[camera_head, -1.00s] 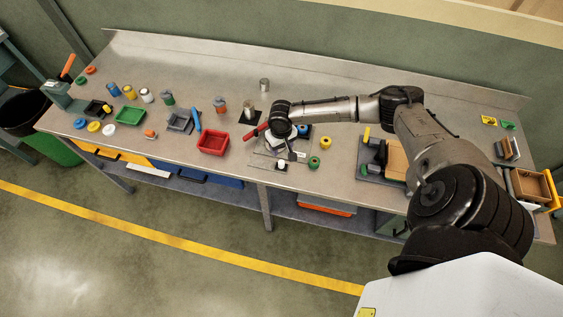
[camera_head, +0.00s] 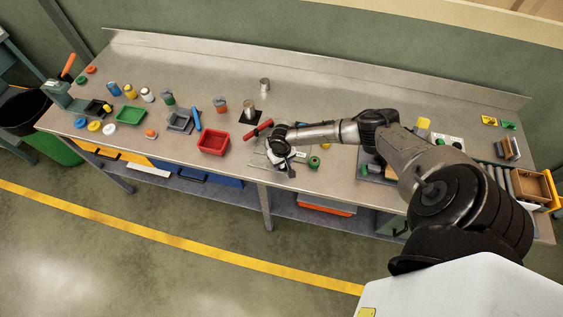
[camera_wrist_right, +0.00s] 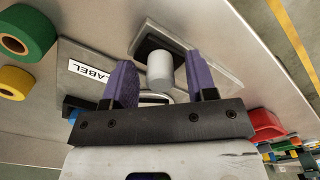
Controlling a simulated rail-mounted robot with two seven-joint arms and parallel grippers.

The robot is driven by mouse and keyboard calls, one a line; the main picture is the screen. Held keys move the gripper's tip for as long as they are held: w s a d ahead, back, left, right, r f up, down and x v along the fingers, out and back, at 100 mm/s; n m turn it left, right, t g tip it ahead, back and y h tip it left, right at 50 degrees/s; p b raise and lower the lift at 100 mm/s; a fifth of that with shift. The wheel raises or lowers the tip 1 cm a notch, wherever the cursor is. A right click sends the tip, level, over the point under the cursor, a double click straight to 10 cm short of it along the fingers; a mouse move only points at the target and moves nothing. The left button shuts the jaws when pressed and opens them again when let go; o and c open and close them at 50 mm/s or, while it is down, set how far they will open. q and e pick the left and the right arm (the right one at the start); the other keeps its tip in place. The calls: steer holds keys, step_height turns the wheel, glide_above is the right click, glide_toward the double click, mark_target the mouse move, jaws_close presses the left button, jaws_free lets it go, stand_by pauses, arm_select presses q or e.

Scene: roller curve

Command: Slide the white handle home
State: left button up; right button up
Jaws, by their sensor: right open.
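The white handle (camera_wrist_right: 160,70) is a short pale cylinder. It stands on a dark recess (camera_wrist_right: 149,43) in a flat grey plate (camera_wrist_right: 205,57), seen in the right wrist view. My right gripper (camera_wrist_right: 160,60) is open, with its two purple fingers on either side of the handle. Bare gaps show between the handle and both fingers. In the head view my right gripper (camera_head: 291,160) is over the plate area near the bench's front edge and hides the handle. My left gripper is not in view.
A grey plate with a LABEL tag (camera_wrist_right: 89,71) lies beside the handle's plate. Green (camera_wrist_right: 27,30) and yellow (camera_wrist_right: 14,83) rolls are near it. A red-handled tool (camera_head: 258,129) and red tray (camera_head: 213,143) are left of my gripper. The bench behind is mostly clear.

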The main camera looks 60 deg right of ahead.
jaws_close()
stand_by(0.4)
